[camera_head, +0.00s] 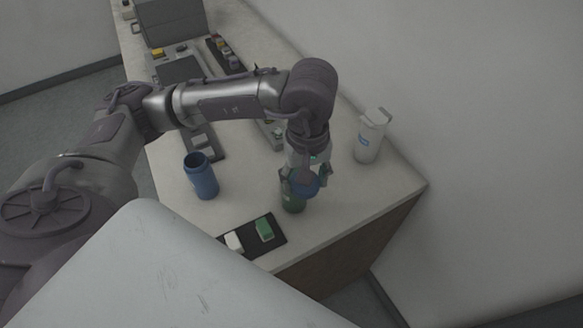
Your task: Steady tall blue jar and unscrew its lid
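The tall blue jar (201,177) stands upright on the bench, left of my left gripper. Its top is open, with a dark mouth and no lid on it. My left gripper (304,178) points down to the right of the jar, apart from it. A round blue lid (306,186) sits between its fingers, which appear closed on it. A dark green jar (292,203) stands right below and partly behind the lid; I cannot tell whether the lid touches it. My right gripper is not in view.
A white jug (369,137) stands near the bench's right edge. A black mat (252,240) with a white and a green piece lies at the front. Dark trays (180,70) and a grey box (170,22) are at the back. Bare bench (345,205) lies right of the green jar.

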